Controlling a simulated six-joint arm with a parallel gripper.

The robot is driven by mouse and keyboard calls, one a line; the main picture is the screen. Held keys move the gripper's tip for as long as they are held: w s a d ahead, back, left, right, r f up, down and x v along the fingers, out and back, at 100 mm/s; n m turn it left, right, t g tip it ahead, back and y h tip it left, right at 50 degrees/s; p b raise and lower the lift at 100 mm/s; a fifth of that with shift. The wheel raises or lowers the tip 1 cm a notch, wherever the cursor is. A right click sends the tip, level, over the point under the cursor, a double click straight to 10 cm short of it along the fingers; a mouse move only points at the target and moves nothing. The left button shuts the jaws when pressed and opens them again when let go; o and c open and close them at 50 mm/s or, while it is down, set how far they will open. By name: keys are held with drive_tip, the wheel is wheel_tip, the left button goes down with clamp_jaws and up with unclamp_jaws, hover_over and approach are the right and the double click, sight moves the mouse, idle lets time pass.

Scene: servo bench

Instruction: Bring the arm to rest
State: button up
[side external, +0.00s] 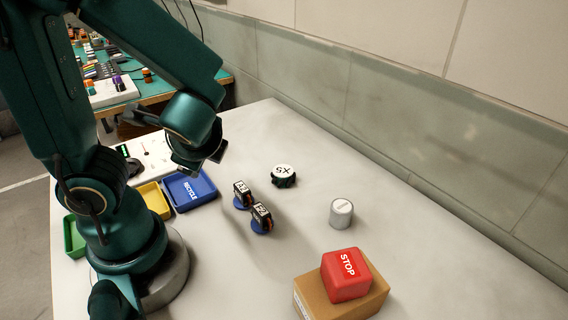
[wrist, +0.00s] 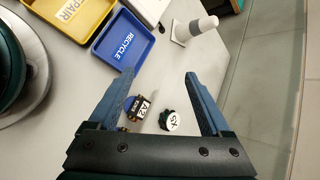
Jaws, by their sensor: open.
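My gripper (side external: 204,164) hangs above the left part of the bench in the side view, near the blue tray. In the wrist view its two fingers (wrist: 159,74) stand wide apart with nothing between the tips. Two small black servos with white labels, the rear one (side external: 243,191) and the front one (side external: 262,215), sit on blue discs below and right of the gripper. One labelled servo (wrist: 137,107) shows between the fingers in the wrist view, apart from them. My arm is raised and bent over the bench.
A round white-topped piece (side external: 283,174), a grey cylinder (side external: 341,214) and a red STOP block (side external: 346,274) on a cardboard box (side external: 312,298) stand rightward. Blue RECYCLE (side external: 178,203), yellow (side external: 153,199) and green (side external: 70,238) trays lie near my base. A wall borders the back.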

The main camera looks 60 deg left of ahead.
drive_tip(key=d+r+n+t+h, duration=0.2)
drive_tip(key=d+r+n+h, duration=0.2)
drive_tip(key=d+n+h, duration=0.4)
drive_tip(key=d+n, duration=0.2)
drive_tip(key=d, duration=0.1)
drive_tip(key=shift+s+r, duration=0.15)
drive_tip(key=shift+s, duration=0.1)
